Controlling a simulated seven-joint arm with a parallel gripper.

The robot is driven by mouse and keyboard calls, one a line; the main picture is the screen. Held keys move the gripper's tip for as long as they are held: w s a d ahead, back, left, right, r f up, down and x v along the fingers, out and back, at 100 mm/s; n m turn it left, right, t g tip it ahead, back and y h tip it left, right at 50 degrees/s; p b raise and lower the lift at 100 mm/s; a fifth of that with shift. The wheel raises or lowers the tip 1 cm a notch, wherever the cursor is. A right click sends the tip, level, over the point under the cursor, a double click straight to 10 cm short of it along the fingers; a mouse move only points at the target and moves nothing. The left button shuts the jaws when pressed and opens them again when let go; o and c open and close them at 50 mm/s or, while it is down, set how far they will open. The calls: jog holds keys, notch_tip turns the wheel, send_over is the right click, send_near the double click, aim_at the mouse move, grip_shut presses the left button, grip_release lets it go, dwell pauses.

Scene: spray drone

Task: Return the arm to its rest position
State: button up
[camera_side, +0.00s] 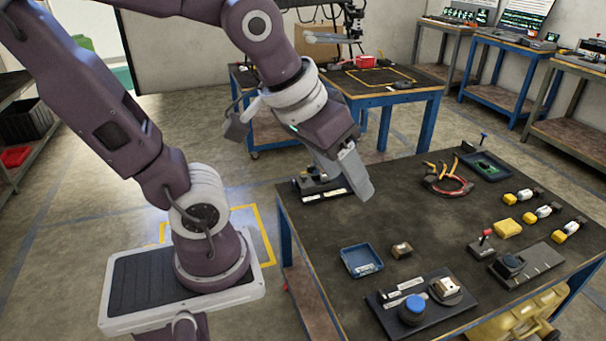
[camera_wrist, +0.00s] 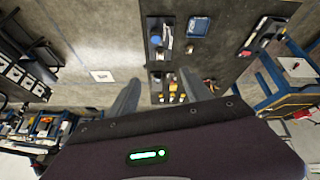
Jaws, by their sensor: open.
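My arm stands at the left in the side view and reaches over the far left corner of the work table (camera_side: 380,215). My gripper (camera_side: 362,190) hangs above the table, pointing down. In the wrist view my gripper (camera_wrist: 158,98) shows two grey fingers spread apart with nothing between them. Table items show small beyond the fingers there.
A dark device (camera_side: 322,187) sits near the gripper. The table's middle is clear.

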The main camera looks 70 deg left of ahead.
jog(key=s+m, duration=0.2)
jog(key=s, duration=0.4)
jog(key=shift+a+r+m, duration=0.2)
jog(key=shift+a+m, duration=0.05)
jog(key=shift+m, duration=0.05)
